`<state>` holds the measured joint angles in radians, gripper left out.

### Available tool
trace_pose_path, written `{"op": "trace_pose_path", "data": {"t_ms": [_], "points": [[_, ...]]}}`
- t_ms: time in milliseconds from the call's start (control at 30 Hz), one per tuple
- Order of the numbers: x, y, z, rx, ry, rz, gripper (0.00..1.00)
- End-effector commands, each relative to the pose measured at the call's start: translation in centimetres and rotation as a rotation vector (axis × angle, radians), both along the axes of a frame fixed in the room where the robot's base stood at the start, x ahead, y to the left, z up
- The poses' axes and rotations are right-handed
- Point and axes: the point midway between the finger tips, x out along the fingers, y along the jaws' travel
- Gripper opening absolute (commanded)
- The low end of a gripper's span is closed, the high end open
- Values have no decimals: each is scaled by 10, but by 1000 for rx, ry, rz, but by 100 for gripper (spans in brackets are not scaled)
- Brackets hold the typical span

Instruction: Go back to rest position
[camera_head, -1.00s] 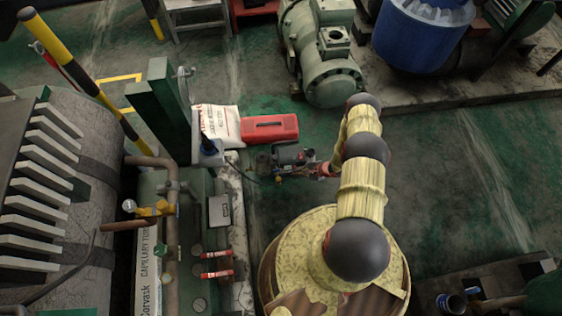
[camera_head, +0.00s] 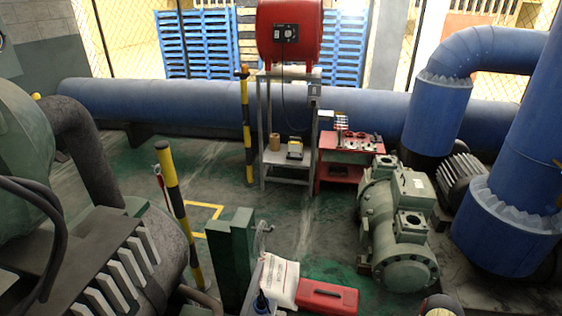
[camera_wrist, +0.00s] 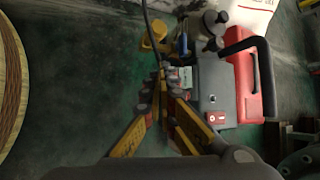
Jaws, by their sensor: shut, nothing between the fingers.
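My gripper (camera_wrist: 163,82) shows in the wrist view, its yellow-and-grey fingers drawn together and shut with nothing between them. Ahead of its tips, and slightly right, is a grey pump-like machine (camera_wrist: 214,90) with a red switch and a black handle. I cannot tell from this angle whether the fingertips touch it. A thin dark hose and a yellow fitting (camera_wrist: 154,42) show above the tips. In the head view the gripper is out of frame; only a bit of my arm shows at the bottom edge, right of centre.
A red case (camera_head: 327,297) and a white sack (camera_head: 279,279) lie beside a green post (camera_head: 231,255). A green compressor (camera_head: 399,231) stands to the right. Yellow-black posts (camera_head: 172,196) rise at left. Open green floor lies in the middle. A cable reel (camera_wrist: 12,85) is at the wrist view's left.

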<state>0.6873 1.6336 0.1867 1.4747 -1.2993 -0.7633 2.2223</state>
Motion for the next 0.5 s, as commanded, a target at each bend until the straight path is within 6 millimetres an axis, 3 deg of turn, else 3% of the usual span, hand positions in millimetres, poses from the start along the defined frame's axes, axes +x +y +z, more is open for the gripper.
{"op": "trace_pose_path", "data": {"t_ms": [167, 367, 500], "points": [[-16, -12, -16, -156, -22, 168, 0], [-79, -26, -44, -347, 84, 391, 0], [-111, -47, -36, -442, 171, 538, 0]]}}
